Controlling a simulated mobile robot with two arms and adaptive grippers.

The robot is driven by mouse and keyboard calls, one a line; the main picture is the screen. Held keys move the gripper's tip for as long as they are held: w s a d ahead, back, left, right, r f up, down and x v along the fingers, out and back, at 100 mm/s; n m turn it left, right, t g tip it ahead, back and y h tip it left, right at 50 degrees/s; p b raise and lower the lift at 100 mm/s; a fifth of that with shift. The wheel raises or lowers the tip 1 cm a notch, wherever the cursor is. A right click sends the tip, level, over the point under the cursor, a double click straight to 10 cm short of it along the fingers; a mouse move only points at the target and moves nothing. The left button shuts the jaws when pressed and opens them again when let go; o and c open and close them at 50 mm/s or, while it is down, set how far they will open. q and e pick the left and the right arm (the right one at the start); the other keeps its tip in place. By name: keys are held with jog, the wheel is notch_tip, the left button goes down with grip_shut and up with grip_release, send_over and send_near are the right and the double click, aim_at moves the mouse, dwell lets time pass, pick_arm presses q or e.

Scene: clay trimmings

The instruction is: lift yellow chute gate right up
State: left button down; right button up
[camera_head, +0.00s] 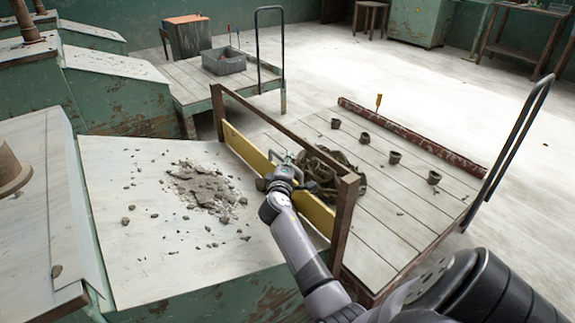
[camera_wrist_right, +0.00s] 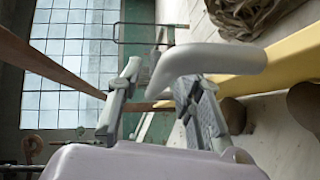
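The yellow chute gate (camera_head: 249,152) is a long board standing low in a brown wooden frame (camera_head: 283,122), with an open gap between it and the frame's top bar. In the right wrist view the gate (camera_wrist_right: 286,62) runs along the right side. A pale grey curved handle (camera_wrist_right: 213,59) crosses in front of one finger there. My right gripper (camera_head: 282,162) is at the gate's middle. In the wrist view its two fingers (camera_wrist_right: 158,103) stand apart, with the handle's bent end between them. I cannot tell whether they touch it. My left gripper is out of view.
Grey clay trimmings (camera_head: 205,187) lie on the pale sloping chute (camera_head: 130,240) left of the gate. Right of it, a slatted cart (camera_head: 385,215) carries a crumpled brown heap (camera_head: 340,172) and several small pots (camera_head: 395,157).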

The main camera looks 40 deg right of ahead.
jog(key=shift+c, duration=0.3)
grip_shut()
dwell(0.6)
